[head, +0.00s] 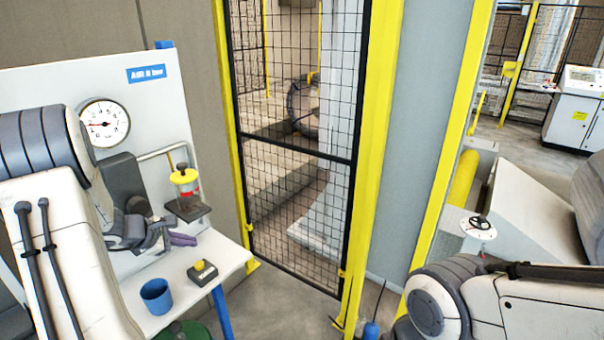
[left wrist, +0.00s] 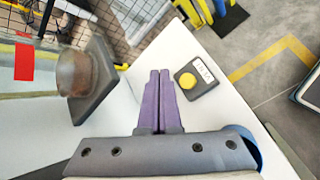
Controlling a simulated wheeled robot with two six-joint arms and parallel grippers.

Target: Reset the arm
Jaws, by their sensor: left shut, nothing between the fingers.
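My left gripper (head: 182,239) is above the white table (head: 228,258), its purple fingers together and empty. In the left wrist view the purple fingers (left wrist: 160,72) lie side by side with nothing between them. My left arm comes in from the left of the head view and hides part of the white panel behind it. My right arm shows at the lower right of the head view, but its gripper is not visible.
A yellow-button box (head: 202,272) and a blue cup (head: 156,296) stand on the table near the left gripper. A yellow-capped jar (head: 187,185) sits on a bracket just above. A gauge (head: 104,123) is on the panel. A mesh gate (head: 295,140) stands behind.

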